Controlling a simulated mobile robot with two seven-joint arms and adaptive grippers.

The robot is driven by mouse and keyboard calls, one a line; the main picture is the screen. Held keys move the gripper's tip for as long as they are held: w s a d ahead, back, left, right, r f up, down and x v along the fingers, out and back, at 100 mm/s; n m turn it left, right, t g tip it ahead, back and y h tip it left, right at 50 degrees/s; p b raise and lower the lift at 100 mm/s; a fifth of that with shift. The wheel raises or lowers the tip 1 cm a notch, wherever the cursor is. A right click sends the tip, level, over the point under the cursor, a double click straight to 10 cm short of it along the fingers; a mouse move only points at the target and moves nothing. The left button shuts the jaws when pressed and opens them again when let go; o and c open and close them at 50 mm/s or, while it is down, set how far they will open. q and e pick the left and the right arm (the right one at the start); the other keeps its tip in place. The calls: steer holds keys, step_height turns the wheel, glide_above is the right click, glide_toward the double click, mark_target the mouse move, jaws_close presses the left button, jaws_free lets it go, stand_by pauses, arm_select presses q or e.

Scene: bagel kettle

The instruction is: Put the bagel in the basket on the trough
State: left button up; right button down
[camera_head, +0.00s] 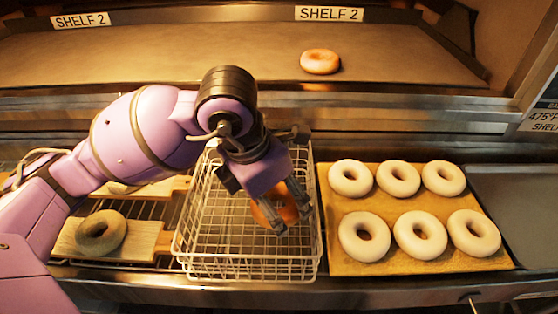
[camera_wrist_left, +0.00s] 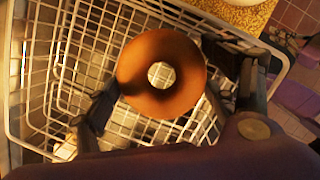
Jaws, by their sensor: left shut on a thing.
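A browned bagel (camera_head: 268,212) is held between the fingers of my left gripper (camera_head: 280,217), over the white wire basket (camera_head: 300,262). The left wrist view shows the bagel (camera_wrist_left: 140,72) from above between the two fingers (camera_wrist_left: 170,97), with the basket's wire floor (camera_wrist_left: 110,20) below it. The bagel looks within the basket's outline; its exact height above the floor is hard to tell. The basket is otherwise empty where I can see into it. My arm hides its back left part. My right gripper is not in view.
A tray (camera_head: 335,265) with several pale bagels stands right of the basket. At left, a wooden board (camera_head: 145,236) bears a darker seeded bagel (camera_head: 101,232). One browned bagel (camera_head: 320,61) lies on the upper shelf (camera_head: 200,60). An empty metal surface (camera_head: 520,205) is at far right.

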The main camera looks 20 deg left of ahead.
arm_select(q)
step_height(320, 180, down, 3)
steer(key=shift+s+d+r, duration=0.1)
steer(key=shift+s, duration=0.05)
step_height(320, 180, down, 4)
steer(key=shift+r, duration=0.2)
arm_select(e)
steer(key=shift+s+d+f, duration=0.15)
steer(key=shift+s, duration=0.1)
arm_select(q)
steer(key=shift+f, duration=0.25)
steer(key=o, duration=1.2)
steer(key=shift+r, duration=0.1)
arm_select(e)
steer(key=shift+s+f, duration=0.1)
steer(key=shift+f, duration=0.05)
